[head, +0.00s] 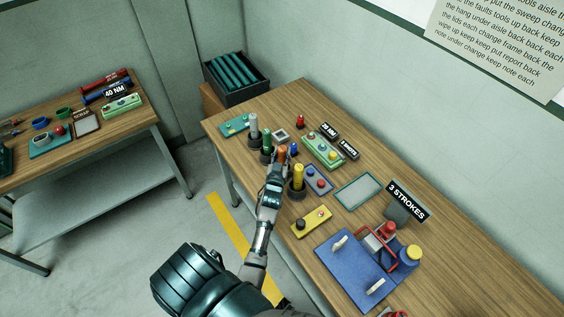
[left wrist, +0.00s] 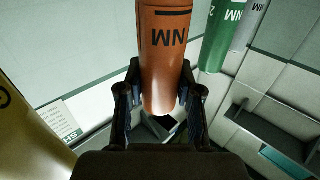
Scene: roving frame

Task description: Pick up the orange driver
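The orange driver (head: 282,151) stands in the row of coloured drivers on the right-hand bench. In the left wrist view the orange driver (left wrist: 164,62), marked "NM", lies between the two fingers. My left gripper (head: 276,162) is at it, and the left wrist view shows the left gripper's fingers (left wrist: 161,95) close against both sides, seeming shut on it. The driver's lower part and any holder are hidden by the gripper in the head view. My right gripper is not in view.
A yellow driver (head: 298,176) stands close in front of the left gripper. Green (head: 267,141) and grey (head: 253,124) drivers stand in holders behind it. A blue board (head: 350,268) and "3 STROKES" sign (head: 407,202) are nearer.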

